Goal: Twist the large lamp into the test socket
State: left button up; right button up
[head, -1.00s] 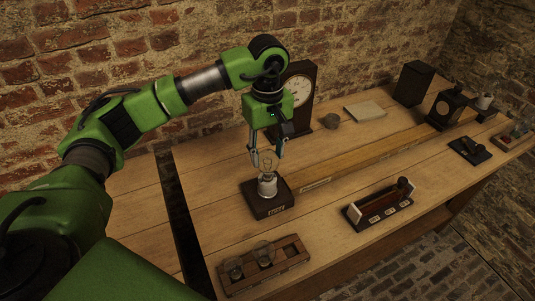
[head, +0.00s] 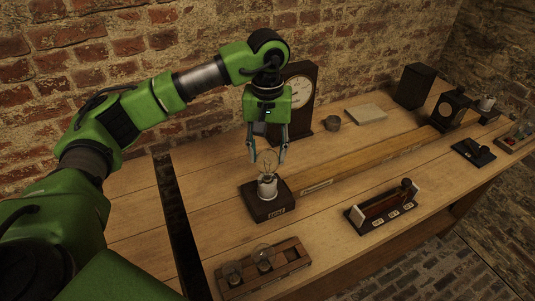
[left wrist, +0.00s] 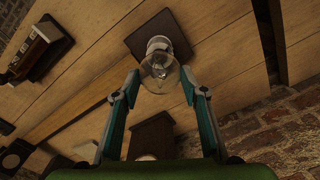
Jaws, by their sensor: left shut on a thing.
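The large lamp (head: 267,160) is a clear glass bulb. It stands upright at the top of the pale holder of the test socket (head: 268,206), a dark square block with a small label. My left gripper (head: 267,160) points down from above, its fingertips on either side of the glass, shut on the lamp. The left wrist view shows the lamp (left wrist: 160,68) between the two fingertips (left wrist: 160,88), with the socket's dark base (left wrist: 140,38) behind it. How deep the lamp sits in the holder cannot be told. My right gripper is out of view.
A wooden rack (head: 292,268) at the front holds two smaller bulbs, with an empty place at its right. A clock (head: 303,85) stands behind the gripper. A long wooden strip (head: 375,158) runs right from the socket. A device with a red-brown body (head: 383,207) stands front right.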

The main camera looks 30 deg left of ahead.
pick_arm(q)
jog(key=shift+f, duration=0.1)
jog(key=m+b, duration=0.1)
jog(key=m, duration=0.1)
jog(key=shift+f+m, duration=0.1)
jog(key=shift+m, duration=0.3)
jog(key=m, duration=0.2)
jog(key=shift+m+b, duration=0.3)
jog(key=shift+b, duration=0.1)
jog(key=o, duration=1.2)
jog(key=shift+o, duration=0.2)
jog(key=shift+r, duration=0.2)
